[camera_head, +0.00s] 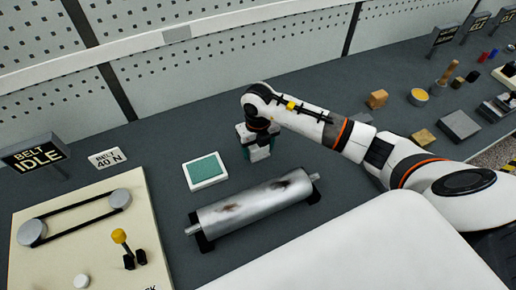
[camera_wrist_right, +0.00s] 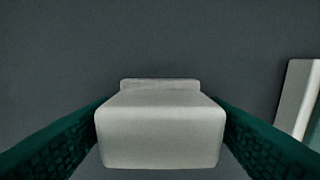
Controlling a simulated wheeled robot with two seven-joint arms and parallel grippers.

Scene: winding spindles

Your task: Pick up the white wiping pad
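The white wiping pad (camera_wrist_right: 160,130) is a pale block with rounded edges, centred between the green fingers of my right gripper (camera_wrist_right: 160,105) in the right wrist view. The fingers meet its left and right sides, and no clear gap shows at the tips. In the head view my right gripper (camera_head: 258,148) points down close to the bench, behind the metal roller, with a bit of white showing between its fingers. I cannot tell whether the pad is clear of the bench. My left gripper is not in view.
A white tray with a teal surface (camera_head: 189,180) lies just left of the gripper. A stained metal roller (camera_head: 255,205) rests on black supports in front. A belt board (camera_head: 95,230) stands at left. Blocks and a yellow-topped pot (camera_head: 419,96) lie at right. A perforated wall runs behind.

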